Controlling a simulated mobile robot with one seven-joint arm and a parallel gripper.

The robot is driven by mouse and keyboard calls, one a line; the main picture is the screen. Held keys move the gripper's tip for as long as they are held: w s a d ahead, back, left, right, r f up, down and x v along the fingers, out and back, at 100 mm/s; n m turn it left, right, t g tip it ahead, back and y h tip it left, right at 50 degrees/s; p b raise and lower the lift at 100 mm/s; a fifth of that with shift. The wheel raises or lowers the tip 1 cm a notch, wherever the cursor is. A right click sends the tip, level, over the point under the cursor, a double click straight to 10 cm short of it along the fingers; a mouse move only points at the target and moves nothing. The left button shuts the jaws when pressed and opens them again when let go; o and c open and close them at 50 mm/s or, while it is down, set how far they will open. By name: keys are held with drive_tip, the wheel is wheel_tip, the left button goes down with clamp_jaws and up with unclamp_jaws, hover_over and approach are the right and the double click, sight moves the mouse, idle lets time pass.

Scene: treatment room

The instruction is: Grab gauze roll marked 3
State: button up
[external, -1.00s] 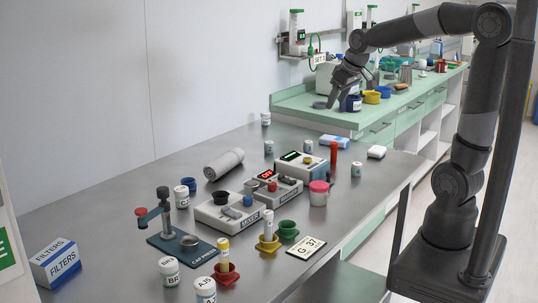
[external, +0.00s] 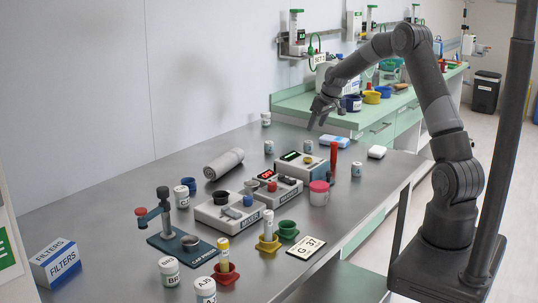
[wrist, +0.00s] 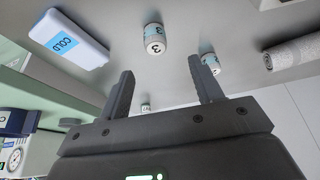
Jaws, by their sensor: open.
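A small white roll with a pale blue band and a black 3 (wrist: 154,42) shows at the top middle of the wrist view, just beyond the fingertips. In the external view it appears to be the small roll (external: 308,146) left of the blue-and-white cold pack (external: 334,142). My gripper (external: 316,122) is above the far part of the grey table, higher than the roll and apart from it. In the wrist view its two fingers (wrist: 160,88) are spread with nothing held between them.
The cold pack (wrist: 68,38) lies left of the roll. A similar roll (wrist: 210,62), its mark unclear, and a grey rolled towel (wrist: 294,54) lie right. A smaller-looking container (wrist: 145,107) shows between the fingers. Boxed devices (external: 301,166) and a red cylinder (external: 334,154) stand nearer the external camera.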

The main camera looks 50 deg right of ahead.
sight(309, 142)
drive_tip(key=x, duration=0.7)
drive_tip(key=d+x, duration=0.1)
drive_tip(key=x, duration=0.3)
drive_tip(key=shift+w, duration=0.2)
drive_tip(key=shift+c, duration=0.3)
drive_tip(key=c, duration=1)
drive_tip(key=shift+r, duration=0.1)
